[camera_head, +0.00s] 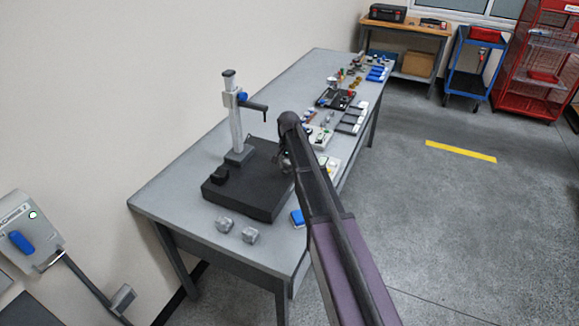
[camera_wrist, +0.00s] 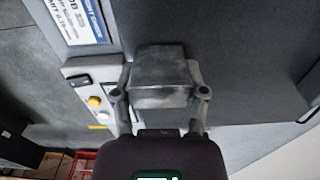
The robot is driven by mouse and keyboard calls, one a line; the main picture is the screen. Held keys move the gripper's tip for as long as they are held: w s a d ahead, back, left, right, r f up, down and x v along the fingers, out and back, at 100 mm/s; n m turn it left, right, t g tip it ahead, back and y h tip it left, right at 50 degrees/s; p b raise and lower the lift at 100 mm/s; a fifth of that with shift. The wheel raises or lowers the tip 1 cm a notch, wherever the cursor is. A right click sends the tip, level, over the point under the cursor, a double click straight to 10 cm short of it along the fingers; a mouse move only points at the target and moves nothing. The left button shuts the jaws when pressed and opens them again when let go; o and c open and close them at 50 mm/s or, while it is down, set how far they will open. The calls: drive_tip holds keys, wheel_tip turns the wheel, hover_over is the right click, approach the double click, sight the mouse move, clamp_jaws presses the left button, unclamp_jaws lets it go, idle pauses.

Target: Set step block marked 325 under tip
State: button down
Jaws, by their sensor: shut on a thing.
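My gripper (camera_wrist: 160,93) is shut on a grey metal block (camera_wrist: 160,66), with one finger on each side of it in the wrist view. No number can be read on the block. In the head view my arm hides most of the gripper, which is by the right side of the black plate (camera_head: 262,199). A grey column stand (camera_head: 235,125) rises from the plate's back left. Its dark horizontal arm (camera_head: 254,106) ends in a small downward tip (camera_head: 264,117). The held block is not clearly visible in the head view.
Two grey blocks (camera_head: 225,224) (camera_head: 250,235) lie on the near end of the grey table (camera_head: 170,200). A small black piece (camera_head: 219,174) sits on the plate's left part. A panel with buttons (camera_wrist: 97,98) and a printed label (camera_wrist: 82,20) show beside the plate.

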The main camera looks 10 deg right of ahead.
drive_tip(key=shift+f, duration=0.25)
idle(0.3)
drive_tip(key=shift+c, duration=0.3)
unclamp_jaws()
drive_tip(key=shift+o, duration=0.3)
drive_tip(key=shift+r, duration=0.1)
drive_tip(key=shift+w+r+p, duration=0.1)
drive_tip(key=shift+r+p, duration=3.25)
drive_tip(key=shift+r, duration=0.1)
drive_tip(key=s+n, duration=0.7)
drive_tip(key=s, duration=2.2)
drive_tip(key=shift+s+d, duration=0.2)
drive_tip(key=shift+c, duration=0.2)
